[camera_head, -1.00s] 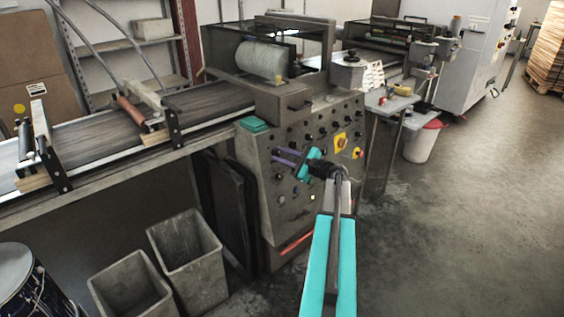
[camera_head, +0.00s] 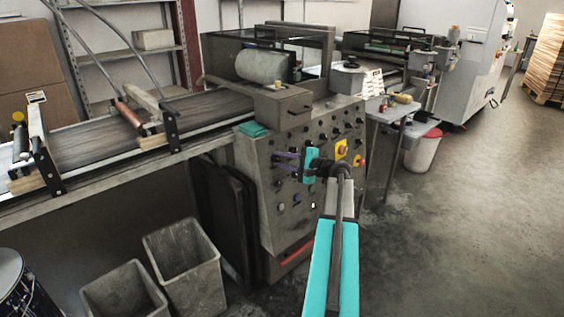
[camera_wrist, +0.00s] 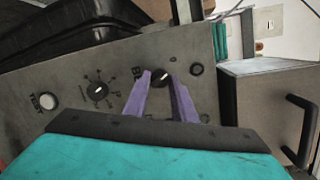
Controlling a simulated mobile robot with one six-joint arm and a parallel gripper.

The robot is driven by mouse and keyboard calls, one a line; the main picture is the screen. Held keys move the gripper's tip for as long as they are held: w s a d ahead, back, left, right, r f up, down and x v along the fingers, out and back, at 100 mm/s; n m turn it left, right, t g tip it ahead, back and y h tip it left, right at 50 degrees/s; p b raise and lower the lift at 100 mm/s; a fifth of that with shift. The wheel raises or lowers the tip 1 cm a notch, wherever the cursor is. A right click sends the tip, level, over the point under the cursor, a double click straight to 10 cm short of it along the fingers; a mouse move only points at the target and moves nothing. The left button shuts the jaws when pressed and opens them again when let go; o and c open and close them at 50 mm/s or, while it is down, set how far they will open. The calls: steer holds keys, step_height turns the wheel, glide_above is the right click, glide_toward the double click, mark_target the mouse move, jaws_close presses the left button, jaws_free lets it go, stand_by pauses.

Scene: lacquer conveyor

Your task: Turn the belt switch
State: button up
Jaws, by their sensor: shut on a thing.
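The belt switch is a round black knob (camera_wrist: 162,79) with a white pointer mark, on the grey control panel (camera_wrist: 70,75). In the wrist view my gripper (camera_wrist: 160,74) has its two purple fingers on either side of this knob, shut on it. The lettering beside it is partly hidden by a finger; a "B" shows. In the head view my gripper (camera_head: 281,160) reaches the panel front (camera_head: 258,205) from the right. The knob cannot be made out there behind the fingers.
Another dial (camera_wrist: 97,91) with a printed scale and a pale button (camera_wrist: 48,101) sit left of the switch. A yellow-backed knob (camera_head: 341,149) lies right of my gripper. Two grey bins (camera_head: 183,262) stand below the conveyor belt (camera_head: 95,135). The floor at right is clear.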

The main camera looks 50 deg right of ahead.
steer(key=shift+f, duration=0.1)
steer(key=o, duration=1.1)
steer(key=shift+c, duration=0.2)
steer(key=v, duration=1.4)
steer(key=shift+w, duration=0.1)
